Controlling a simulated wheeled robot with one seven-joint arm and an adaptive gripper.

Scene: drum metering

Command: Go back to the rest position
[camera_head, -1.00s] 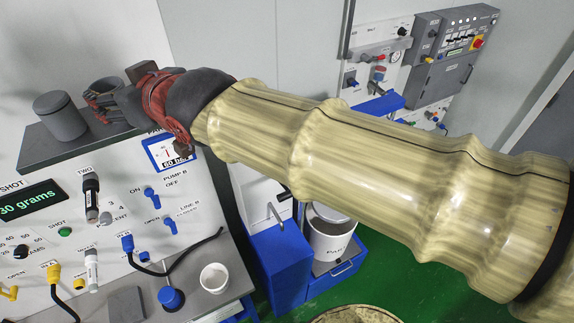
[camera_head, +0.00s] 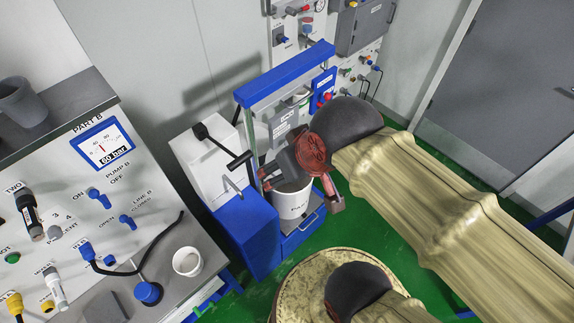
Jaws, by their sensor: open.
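My gripper (camera_head: 262,178) is at the end of my tan-sleeved arm, in the middle of the head view. It is in the air in front of the blue-framed drum station (camera_head: 283,75), and its jaws are small and partly hidden in this view. It appears empty. A white drum (camera_head: 295,204) stands behind and below the gripper, partly covered by it.
The metering panel (camera_head: 65,205) with its gauge, knobs and switches fills the left. A white cup (camera_head: 187,261) stands on its shelf, and a grey pot (camera_head: 20,103) sits on top. Green floor (camera_head: 425,225) shows around my arm. A grey door (camera_head: 500,95) is at right.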

